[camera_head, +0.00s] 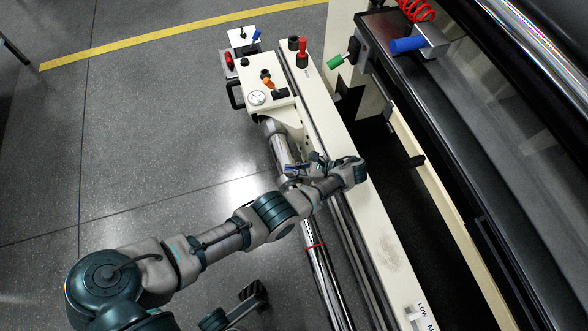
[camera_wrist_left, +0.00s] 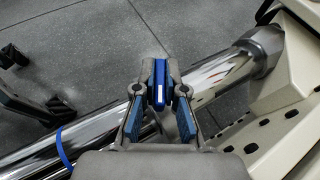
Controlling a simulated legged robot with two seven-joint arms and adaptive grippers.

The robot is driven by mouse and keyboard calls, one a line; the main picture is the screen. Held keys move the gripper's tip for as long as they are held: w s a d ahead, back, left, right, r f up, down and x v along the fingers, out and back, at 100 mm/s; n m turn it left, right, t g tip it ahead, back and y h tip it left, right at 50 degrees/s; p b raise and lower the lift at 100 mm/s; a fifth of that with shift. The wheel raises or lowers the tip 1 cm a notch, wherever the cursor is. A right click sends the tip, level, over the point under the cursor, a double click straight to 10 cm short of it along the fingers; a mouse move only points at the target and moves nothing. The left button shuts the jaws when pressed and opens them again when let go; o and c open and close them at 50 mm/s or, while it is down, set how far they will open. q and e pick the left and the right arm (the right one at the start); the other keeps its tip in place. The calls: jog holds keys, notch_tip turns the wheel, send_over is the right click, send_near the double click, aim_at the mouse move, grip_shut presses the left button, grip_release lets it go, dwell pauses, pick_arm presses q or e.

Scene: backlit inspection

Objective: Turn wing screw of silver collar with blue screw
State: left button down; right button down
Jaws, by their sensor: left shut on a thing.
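My left gripper (camera_head: 297,170) is over the polished silver shaft (camera_head: 318,270), its arm crossing from the lower left. In the left wrist view the two fingers (camera_wrist_left: 160,88) are closed on a flat, upright blue wing screw (camera_wrist_left: 160,78). The silver collar (camera_head: 287,184) shows only in part beside the gripper in the head view. In the left wrist view the fingers and palm hide the collar. The screw's lower end is also hidden.
A cream machine rail (camera_head: 375,235) runs beside the shaft. A cream box with a gauge (camera_head: 257,97) and knobs stands at its far end. A red band (camera_head: 314,246) circles the shaft. A dark machine bed lies right; open grey floor (camera_head: 150,150) lies left.

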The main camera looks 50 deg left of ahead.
pick_arm(q)
jog(key=shift+w, duration=0.1)
jog(key=c, duration=1.2)
grip_release()
jog(key=shift+c, duration=0.2)
